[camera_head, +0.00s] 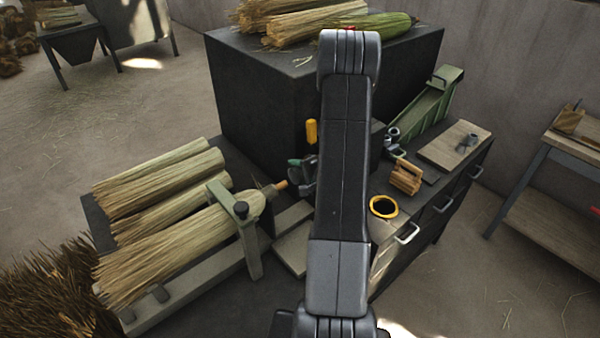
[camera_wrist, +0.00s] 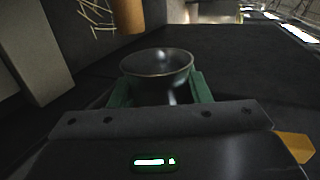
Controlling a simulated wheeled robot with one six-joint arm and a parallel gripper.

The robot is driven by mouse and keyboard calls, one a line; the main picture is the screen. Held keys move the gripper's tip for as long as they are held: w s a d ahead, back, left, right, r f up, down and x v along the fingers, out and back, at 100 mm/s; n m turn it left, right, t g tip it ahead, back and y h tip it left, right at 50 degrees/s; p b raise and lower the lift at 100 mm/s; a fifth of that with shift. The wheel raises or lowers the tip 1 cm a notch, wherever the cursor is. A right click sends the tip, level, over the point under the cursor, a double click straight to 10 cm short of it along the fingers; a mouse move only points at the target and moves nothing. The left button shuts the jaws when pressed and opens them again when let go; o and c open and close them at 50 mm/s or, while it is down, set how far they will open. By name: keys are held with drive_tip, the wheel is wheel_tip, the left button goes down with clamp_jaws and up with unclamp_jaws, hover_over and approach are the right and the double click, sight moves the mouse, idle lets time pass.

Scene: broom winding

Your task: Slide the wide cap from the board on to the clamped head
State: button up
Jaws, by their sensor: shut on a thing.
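In the wrist view, a dark, round metal cap (camera_wrist: 157,78) with a wide open mouth sits between the green fingertips of my gripper (camera_wrist: 160,92), which is shut on it. In the head view, my gripper (camera_head: 296,168) is beside the clamped head, a little right of its tip; my arm hides part of it, and I cannot pick out the held cap there. The clamped head (camera_head: 185,240) is a straw bundle in a pale green clamp (camera_head: 241,211), with a short orange-brown stub (camera_head: 277,188) pointing right. The board (camera_head: 440,150) lies at the right.
A small grey cup-like piece (camera_head: 472,140) stands on the board. A tall dark box (camera_head: 262,112) stands behind my gripper. More straw bundles (camera_head: 160,165) lie at left.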

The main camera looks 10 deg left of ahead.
drive_tip(key=a+f+b, duration=0.2)
drive_tip(key=shift+s+a+f, duration=0.2)
drive_tip(key=shift+s+f, duration=0.15)
drive_tip(key=s+a+b, duration=0.2)
drive_tip(key=s+a, duration=0.1)
drive_tip(key=s, duration=0.1)
drive_tip(key=shift+s+a, duration=0.35)
drive_tip(key=shift+s, duration=0.05)
idle(0.6)
idle(0.5)
drive_tip(key=o, duration=1)
drive_tip(key=shift+o, duration=0.2)
drive_tip(key=shift+s, duration=0.1)
drive_tip(key=b, duration=0.1)
approach(280, 189)
drive_tip(key=shift+s+d+r, duration=0.25)
drive_tip(key=shift+d+r, duration=0.05)
